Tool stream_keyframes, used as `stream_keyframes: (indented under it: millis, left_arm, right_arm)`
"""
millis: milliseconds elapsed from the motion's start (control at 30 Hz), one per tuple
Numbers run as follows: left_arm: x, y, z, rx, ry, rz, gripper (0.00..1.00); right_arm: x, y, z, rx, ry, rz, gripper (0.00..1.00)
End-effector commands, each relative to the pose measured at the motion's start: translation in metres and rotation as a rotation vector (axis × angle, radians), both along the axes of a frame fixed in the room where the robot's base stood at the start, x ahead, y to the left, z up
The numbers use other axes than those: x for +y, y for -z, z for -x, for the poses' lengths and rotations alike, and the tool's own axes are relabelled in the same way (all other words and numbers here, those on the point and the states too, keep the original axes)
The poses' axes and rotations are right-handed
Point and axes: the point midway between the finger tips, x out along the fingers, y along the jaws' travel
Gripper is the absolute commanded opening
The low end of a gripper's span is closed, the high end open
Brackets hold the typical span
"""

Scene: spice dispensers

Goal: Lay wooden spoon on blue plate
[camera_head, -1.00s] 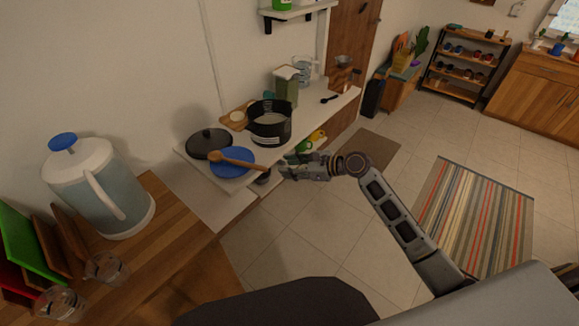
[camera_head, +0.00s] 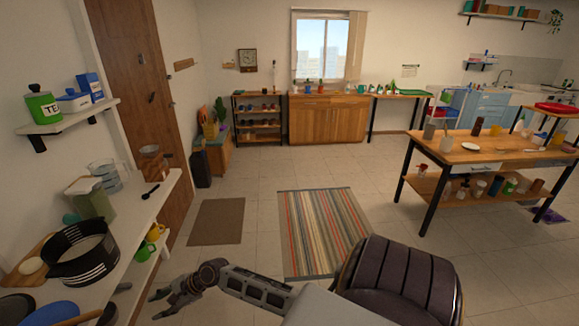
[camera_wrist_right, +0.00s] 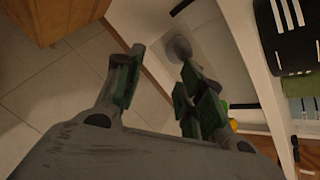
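The blue plate (camera_head: 48,313) is at the bottom left of the head view, on the white counter and partly cut off by the picture's edge. The wooden spoon (camera_head: 82,317) lies over the plate, with its handle sticking out to the right past the rim. My right gripper (camera_head: 154,306) is to the right of the counter, apart from the spoon. Its two fingers are spread with nothing between them, as the right wrist view (camera_wrist_right: 162,58) also shows. Spoon and plate cannot be made out in the wrist view. My left gripper is out of view.
A dark lid (camera_head: 14,309) lies beside the plate. A black pot (camera_head: 82,262) stands behind it, and a small black spoon (camera_head: 150,191) lies farther back. The tiled floor and striped rug (camera_head: 322,230) are clear.

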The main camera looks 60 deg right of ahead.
Motion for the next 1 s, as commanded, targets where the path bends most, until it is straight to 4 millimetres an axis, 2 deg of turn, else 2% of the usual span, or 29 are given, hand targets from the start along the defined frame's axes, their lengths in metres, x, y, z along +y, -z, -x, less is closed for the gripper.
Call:
stream_keyframes:
  millis: [33, 100, 267, 467, 700, 867, 1000]
  left_arm:
    - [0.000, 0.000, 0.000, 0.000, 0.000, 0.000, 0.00]
    - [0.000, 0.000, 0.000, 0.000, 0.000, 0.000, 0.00]
    - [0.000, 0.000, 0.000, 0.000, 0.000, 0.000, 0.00]
    - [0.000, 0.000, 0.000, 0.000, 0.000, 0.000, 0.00]
    - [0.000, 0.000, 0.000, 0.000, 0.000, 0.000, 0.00]
    - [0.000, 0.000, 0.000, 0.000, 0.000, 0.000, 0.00]
    - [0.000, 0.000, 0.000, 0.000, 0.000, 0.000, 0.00]
  right_arm:
    - [-0.007, 0.026, 0.006, -0.002, -0.007, 0.057, 0.39]
    - [-0.018, 0.060, 0.014, -0.012, -0.027, 0.148, 0.39]
    - [-0.040, 0.135, 0.041, -0.029, -0.104, 0.355, 0.39]
    - [-0.063, 0.222, 0.092, -0.035, -0.257, 0.607, 0.39]
    - [-0.083, 0.313, 0.173, -0.035, -0.522, 0.874, 0.39]
    - [-0.091, 0.364, 0.237, -0.041, -0.743, 1.021, 0.39]
    - [-0.094, 0.401, 0.298, -0.057, -0.963, 1.122, 0.39]
